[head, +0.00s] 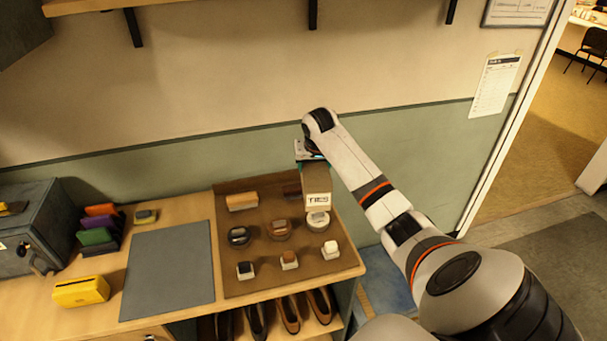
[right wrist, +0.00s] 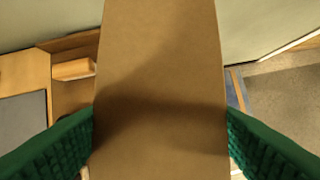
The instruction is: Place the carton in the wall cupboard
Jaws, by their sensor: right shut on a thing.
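The brown carton (head: 316,181) with a white label reading "TIES" hangs below my right gripper (head: 312,160), over the right back part of the brown tray. In the right wrist view the carton (right wrist: 160,80) fills the middle, between two green finger pads. My right gripper is shut on it. A dark cabinet corner (head: 18,25) shows at the top left of the head view; I cannot tell whether it is the wall cupboard. My left gripper is not in view.
The brown tray (head: 335,265) holds several small jars and brushes. A bracketed shelf (head: 110,4) runs above. Shoes (head: 290,314) stand below.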

